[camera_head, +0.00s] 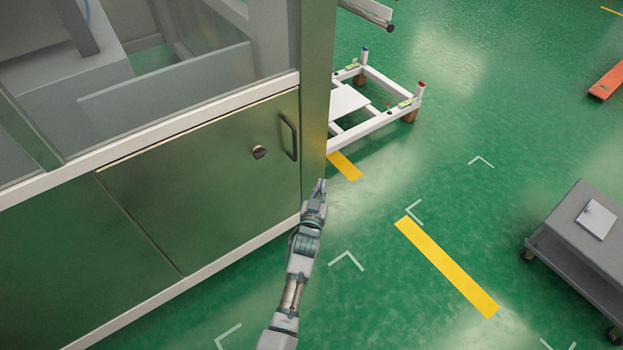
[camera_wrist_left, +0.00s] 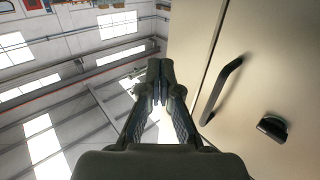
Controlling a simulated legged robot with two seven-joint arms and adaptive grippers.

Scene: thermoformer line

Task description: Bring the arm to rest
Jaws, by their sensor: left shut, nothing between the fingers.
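My left arm reaches up from the bottom middle of the head view. My left gripper (camera_head: 319,187) is at its end, in front of the machine's corner post and to the right of the cabinet door (camera_head: 200,185). In the left wrist view the gripper (camera_wrist_left: 160,70) has its fingertips together, with nothing between them. The door's dark handle (camera_head: 289,138) stands apart from the gripper, above and to its left in the head view. It also shows in the left wrist view (camera_wrist_left: 220,90), to the right of the fingers. My right gripper is out of view.
A dark latch knob (camera_head: 260,152) sits beside the handle. A white frame (camera_head: 375,100) stands on the floor behind the machine. A grey cart (camera_head: 585,235) with a light flat item on top stands at right. Green floor with yellow strips (camera_head: 445,265) lies open between.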

